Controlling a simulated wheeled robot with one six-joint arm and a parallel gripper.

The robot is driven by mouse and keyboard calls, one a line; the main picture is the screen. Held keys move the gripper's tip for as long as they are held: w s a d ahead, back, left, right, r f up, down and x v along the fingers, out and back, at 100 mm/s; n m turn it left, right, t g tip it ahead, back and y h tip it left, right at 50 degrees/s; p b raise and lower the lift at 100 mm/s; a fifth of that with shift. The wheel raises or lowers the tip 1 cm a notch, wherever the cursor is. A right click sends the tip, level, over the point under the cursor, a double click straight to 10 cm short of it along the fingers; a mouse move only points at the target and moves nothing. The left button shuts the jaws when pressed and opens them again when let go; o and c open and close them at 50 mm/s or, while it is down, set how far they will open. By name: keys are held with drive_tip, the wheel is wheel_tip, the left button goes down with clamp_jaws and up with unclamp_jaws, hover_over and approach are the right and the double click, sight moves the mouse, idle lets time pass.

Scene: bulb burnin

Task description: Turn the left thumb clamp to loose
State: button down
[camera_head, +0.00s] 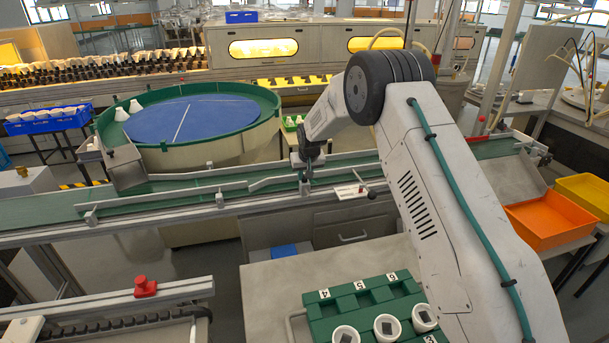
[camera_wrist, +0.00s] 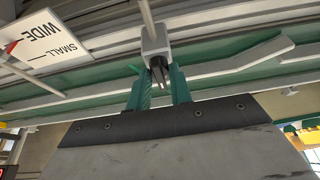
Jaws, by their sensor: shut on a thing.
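The thumb clamp, a grey block with a dark stem (camera_wrist: 158,72), sits between the two green fingers of my gripper (camera_wrist: 161,80) in the wrist view. The fingers are shut on the stem, and their tips are close to the block. In the head view my gripper (camera_head: 304,166) points down at the conveyor's guide rail, above a small grey bracket (camera_head: 304,187). The arm and fingers hide much of the clamp there, and I cannot read its turned position.
A white plate marked WIDE and SMALL (camera_wrist: 53,39) lies beside the clamp; in the head view it is to the right (camera_head: 350,191), near a dark lever. Rails run along the green conveyor (camera_head: 160,201). A green numbered rack (camera_head: 325,308) with white cups stands in front.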

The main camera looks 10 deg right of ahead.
drive_tip(key=c, duration=1.3)
unclamp_jaws()
drive_tip(key=shift+r, duration=0.1)
drive_tip(key=v, duration=0.7)
drive_tip(key=shift+s+r, duration=0.2)
drive_tip(key=shift+r, duration=0.1)
drive_tip(key=s+f+g, duration=0.2)
drive_tip(key=s+f, duration=0.1)
drive_tip(key=s, duration=0.2)
drive_tip(key=shift+g, duration=0.6)
drive_tip(key=s+d+r, duration=0.1)
drive_tip(key=s+r, duration=0.6)
drive_tip(key=s, duration=1)
drive_tip(key=s+d+r, duration=0.1)
drive_tip(key=s+r, duration=0.7)
drive_tip(key=s, duration=1)
drive_tip(key=s+d+r, duration=0.1)
drive_tip(key=s+r, duration=0.7)
drive_tip(key=s, duration=1)
drive_tip(key=shift+s+d, duration=0.1)
drive_tip(key=shift+s, duration=0.1)
